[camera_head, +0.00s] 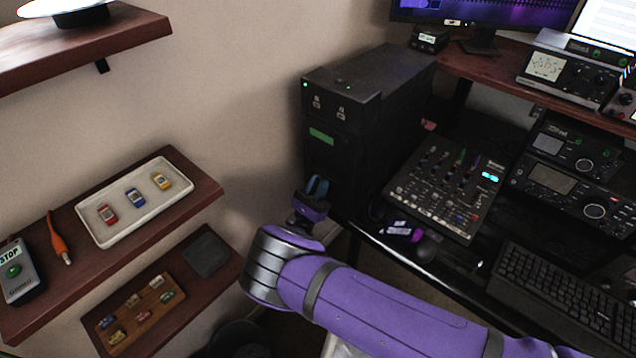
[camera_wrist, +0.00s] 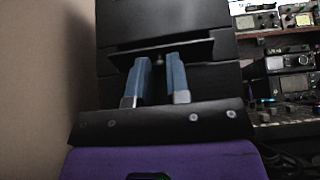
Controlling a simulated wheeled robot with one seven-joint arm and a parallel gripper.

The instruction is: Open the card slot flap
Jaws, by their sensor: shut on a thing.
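The black computer tower (camera_head: 345,125) stands at the back centre, with a green label on its front. In the wrist view, its dark front fills the middle, and the card slot flap (camera_wrist: 195,49) is a wide dark strip that seems to stand out from the front. In the head view, my gripper (camera_head: 316,188) is at the lower tower front and hides most of the flap.
Shelves at left hold a white tray (camera_head: 133,225) with several small cards and a wooden rack (camera_head: 142,310). A wall stands close left of the tower.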

